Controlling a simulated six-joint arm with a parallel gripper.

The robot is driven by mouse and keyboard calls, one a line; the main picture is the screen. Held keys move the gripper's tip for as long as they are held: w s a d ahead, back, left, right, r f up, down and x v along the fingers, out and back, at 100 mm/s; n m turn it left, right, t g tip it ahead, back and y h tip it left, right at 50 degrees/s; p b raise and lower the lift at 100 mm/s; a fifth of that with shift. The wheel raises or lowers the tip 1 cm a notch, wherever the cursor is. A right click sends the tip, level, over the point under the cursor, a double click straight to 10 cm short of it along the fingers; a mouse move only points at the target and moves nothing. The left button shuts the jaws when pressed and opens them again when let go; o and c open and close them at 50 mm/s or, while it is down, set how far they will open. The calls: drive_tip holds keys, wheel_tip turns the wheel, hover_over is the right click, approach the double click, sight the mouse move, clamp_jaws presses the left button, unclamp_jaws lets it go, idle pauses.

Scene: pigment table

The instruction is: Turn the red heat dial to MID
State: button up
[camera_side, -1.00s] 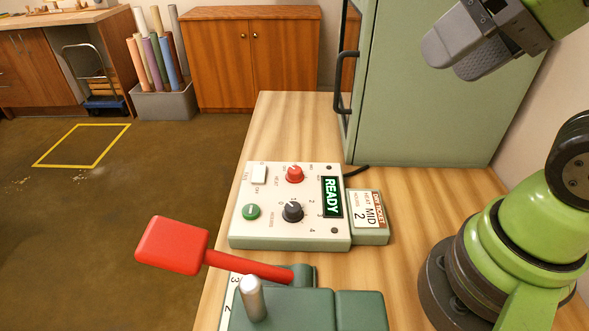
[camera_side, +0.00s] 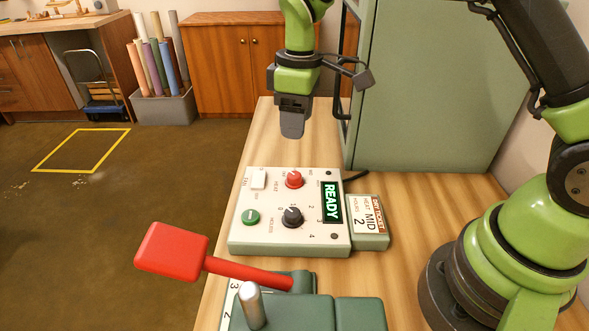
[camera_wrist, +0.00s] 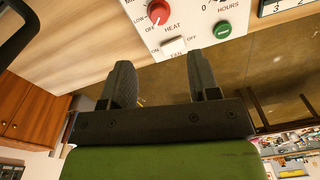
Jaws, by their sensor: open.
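The red heat dial (camera_side: 294,179) sits on the white top of the control box (camera_side: 262,238). It also shows at the top of the wrist view (camera_wrist: 158,13), with LOW and OFF marked around it and HEAT beside it. Its pointer is too small to read surely. My gripper (camera_side: 292,128) is pointing down, above and beyond the far edge of the box, apart from the dial. In the wrist view its two fingers (camera_wrist: 161,72) are spread with nothing between them. A card (camera_side: 368,218) beside the box reads HEAT MID, HOURS 2.
The box also carries a black hours dial (camera_side: 292,217), a green button (camera_side: 251,217), a white switch (camera_side: 258,179) and a lit READY display (camera_side: 332,202). A red-handled lever (camera_side: 172,251) stands in front. A green cabinet (camera_side: 430,90) stands behind to the right.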

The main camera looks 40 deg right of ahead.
sight(294, 175)
drive_tip(key=shift+n, duration=0.3)
drive_tip(key=f, duration=1.1)
drive_tip(key=shift+w+a+f, duration=0.1)
drive_tip(key=shift+a+f, duration=0.1)
drive_tip(key=shift+f, duration=0.15)
drive_tip(key=shift+c, duration=0.5)
drive_tip(key=c, duration=0.8)
drive_tip(key=shift+c, duration=0.2)
